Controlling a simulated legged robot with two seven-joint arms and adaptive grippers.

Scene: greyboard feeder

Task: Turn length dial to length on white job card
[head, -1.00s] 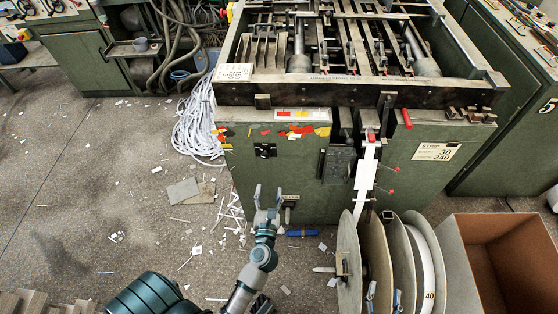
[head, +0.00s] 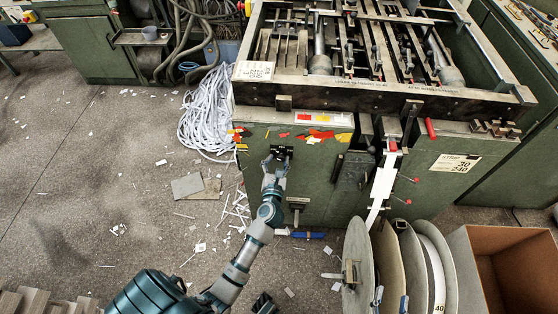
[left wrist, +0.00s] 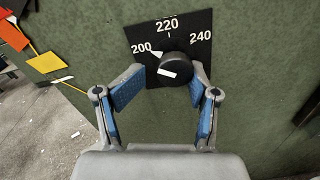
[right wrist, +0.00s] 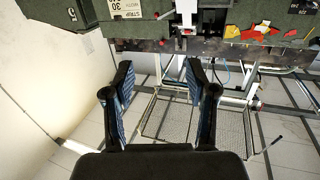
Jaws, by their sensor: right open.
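The length dial is a black knob (left wrist: 177,67) on a black plate (left wrist: 187,32) marked 200, 220 and 240. Its white pointer is near 200. My left gripper (left wrist: 168,76) is open, with its blue-padded fingers on either side of the knob; I cannot tell whether they touch it. In the head view my left gripper (head: 275,163) partly covers the dial plate (head: 282,151). A white card (head: 253,71) on the machine's front left corner seems to include 220, but its print is small. My right gripper (right wrist: 158,70) is open and empty.
White strip (head: 381,188) hangs at the front, above large reels (head: 358,266) and an open cardboard box (head: 507,260). Coloured tabs (head: 322,134) stick above the dial. Scraps litter the floor.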

